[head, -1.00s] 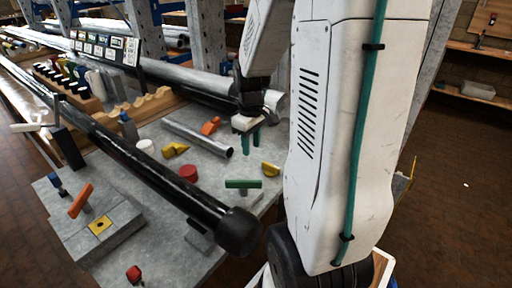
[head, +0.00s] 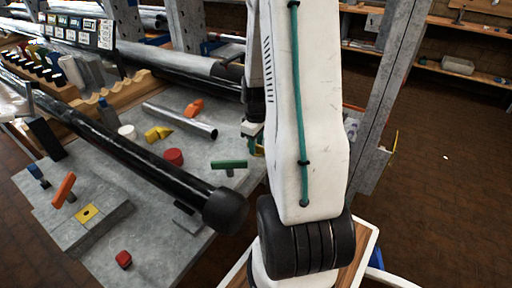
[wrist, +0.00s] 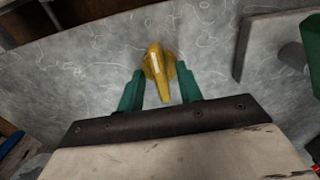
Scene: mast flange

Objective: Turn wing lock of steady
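A yellow wing-shaped piece (wrist: 158,66), which looks like the wing lock, stands out from the grey plate in the wrist view. My gripper (wrist: 160,86) is open, with its two green fingers on either side of the yellow piece. Gaps show between the fingers and the piece; I cannot tell how deep it sits between them. In the head view my gripper (head: 252,138) is mostly hidden behind my arm, and the yellow piece is almost wholly hidden there. A green T-handle (head: 229,164) stands just left of it, and part of this handle shows at the wrist view's right edge (wrist: 312,45).
A long black tube (head: 140,155) with a thick end cap crosses the grey bench. An orange T-handle (head: 64,190), a red knob (head: 124,259), a red disc (head: 173,157) and a short steel tube (head: 180,120) are left of my arm. A grey upright (head: 385,100) stands to the right.

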